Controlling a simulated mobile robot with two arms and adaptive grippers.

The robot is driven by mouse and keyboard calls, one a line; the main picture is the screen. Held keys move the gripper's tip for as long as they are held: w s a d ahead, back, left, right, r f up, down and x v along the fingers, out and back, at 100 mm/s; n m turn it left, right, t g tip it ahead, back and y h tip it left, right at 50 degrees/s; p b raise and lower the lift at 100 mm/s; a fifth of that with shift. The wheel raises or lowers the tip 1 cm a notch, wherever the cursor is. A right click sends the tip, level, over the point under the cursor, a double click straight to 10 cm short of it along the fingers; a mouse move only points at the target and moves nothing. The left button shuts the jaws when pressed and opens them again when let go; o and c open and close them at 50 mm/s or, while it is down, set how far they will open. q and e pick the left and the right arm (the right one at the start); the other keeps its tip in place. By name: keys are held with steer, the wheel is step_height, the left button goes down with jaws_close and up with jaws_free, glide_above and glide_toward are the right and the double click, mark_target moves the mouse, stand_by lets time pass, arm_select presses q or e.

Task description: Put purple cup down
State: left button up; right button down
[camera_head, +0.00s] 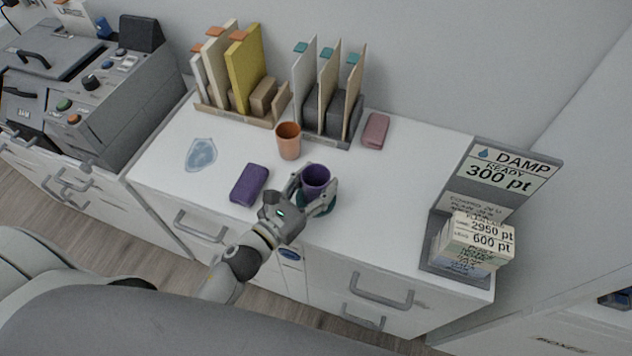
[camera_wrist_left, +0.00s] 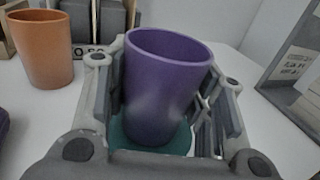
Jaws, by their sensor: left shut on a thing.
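The purple cup (camera_head: 316,178) is upright near the front middle of the white desk (camera_head: 395,215). My left gripper (camera_head: 314,186) is shut on it, one finger on each side. In the left wrist view the purple cup (camera_wrist_left: 165,85) fills the space between the fingers of my left gripper (camera_wrist_left: 160,110). A dark green round coaster (camera_wrist_left: 150,138) lies under the cup; it also shows at the gripper in the head view (camera_head: 325,208). I cannot tell whether the cup's base touches it. My right gripper is not in view.
An orange cup (camera_head: 288,141) stands behind the purple cup. A purple block-like pad (camera_head: 249,184) lies to the left, a pink one (camera_head: 375,130) at the back. A puddle-like patch (camera_head: 201,154) lies at left.

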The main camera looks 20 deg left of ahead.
arm_select(q)
steer(key=o, duration=1.1)
steer(key=shift+f, duration=0.1)
steer(key=b+v, duration=0.3)
steer(key=v, duration=0.8)
steer(key=shift+s+a, duration=0.2)
steer(key=shift+s, duration=0.3)
